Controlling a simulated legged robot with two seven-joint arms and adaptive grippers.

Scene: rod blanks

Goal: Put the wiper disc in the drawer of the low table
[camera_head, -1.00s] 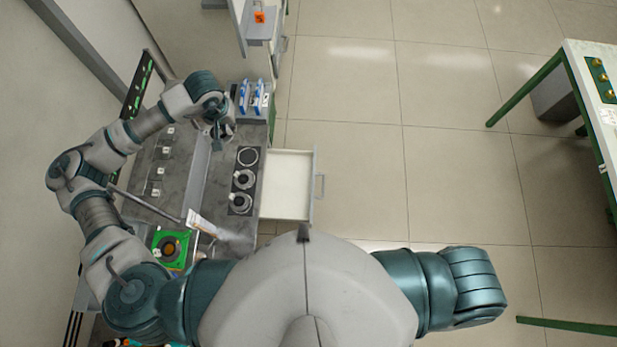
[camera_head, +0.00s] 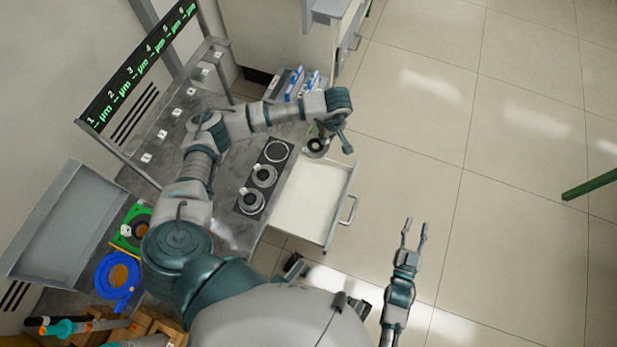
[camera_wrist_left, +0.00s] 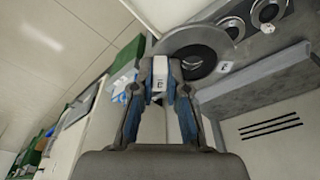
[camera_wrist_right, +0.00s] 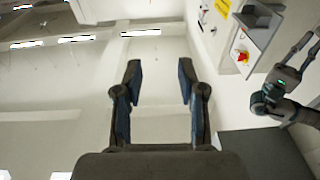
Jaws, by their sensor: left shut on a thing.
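A grey disc with a dark centre (camera_head: 315,148), apparently the wiper disc, is in my left gripper (camera_head: 327,135). In the left wrist view, the fingers (camera_wrist_left: 163,78) are shut on the disc's small white tab, and the disc (camera_wrist_left: 213,40) extends beyond them. The open drawer (camera_head: 307,205) is pulled out from the low table (camera_head: 222,172) and looks empty. In the head view the disc overlaps the drawer's far end; its height above it is unclear. My right gripper (camera_head: 413,225) is open and empty over the floor; its spread fingers also show in the right wrist view (camera_wrist_right: 160,85).
A black plate with ring places (camera_head: 277,151) lies beside the drawer; two places hold similar grey parts. Blue-and-white items (camera_head: 292,85) stand at the table's far end. A green part (camera_head: 132,228) and a blue ring (camera_head: 118,277) lie at left.

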